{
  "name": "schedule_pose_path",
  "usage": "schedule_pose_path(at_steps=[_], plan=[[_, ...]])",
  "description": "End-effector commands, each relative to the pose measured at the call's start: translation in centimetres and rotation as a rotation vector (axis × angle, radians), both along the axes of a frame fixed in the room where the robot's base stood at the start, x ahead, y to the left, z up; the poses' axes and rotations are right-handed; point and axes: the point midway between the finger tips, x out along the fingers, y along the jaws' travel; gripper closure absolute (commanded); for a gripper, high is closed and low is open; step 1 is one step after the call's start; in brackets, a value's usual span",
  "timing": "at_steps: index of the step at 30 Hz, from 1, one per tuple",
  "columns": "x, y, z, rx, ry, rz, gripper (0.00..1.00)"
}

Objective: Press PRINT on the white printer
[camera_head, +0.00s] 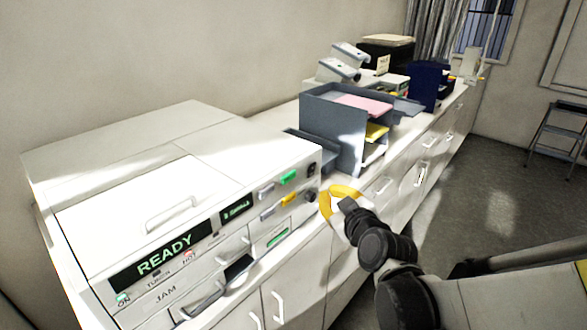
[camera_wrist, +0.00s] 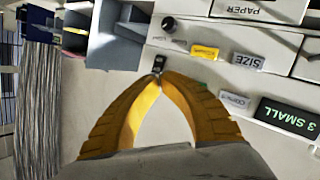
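The white printer (camera_head: 225,150) stands at the left of the counter, with a lit READY display (camera_head: 165,257) and a smaller display (camera_head: 236,210). Its control end has a green button (camera_head: 288,177), a yellow button (camera_head: 289,199), a black switch (camera_head: 311,169) and a dark knob (camera_head: 309,196). I cannot read the word PRINT anywhere. My yellow gripper (camera_head: 335,190) is beside that end. In the upside-down wrist view, its fingertips (camera_wrist: 160,76) meet, empty, close to the black switch (camera_wrist: 158,63); contact is unclear. The right finger partly hides the green button (camera_wrist: 203,87); the yellow button (camera_wrist: 205,51) is clear.
A grey paper tray rack (camera_head: 335,125) stands just beyond the printer. A label scanner-like grey device (camera_head: 340,65) and a blue holder (camera_head: 424,85) stand farther along the counter. Open floor (camera_head: 490,190) lies to the right, with a step stool (camera_head: 560,130) at the back.

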Motion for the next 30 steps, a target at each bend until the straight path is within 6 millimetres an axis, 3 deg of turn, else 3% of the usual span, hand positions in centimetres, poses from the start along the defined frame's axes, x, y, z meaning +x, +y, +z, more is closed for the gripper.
schedule_pose_path(at_steps=[18,30], plan=[[4.6,5.9,-0.1,0.000,0.001,0.002,1.00],[5.2,6.7,0.0,0.000,0.000,0.000,1.00]])
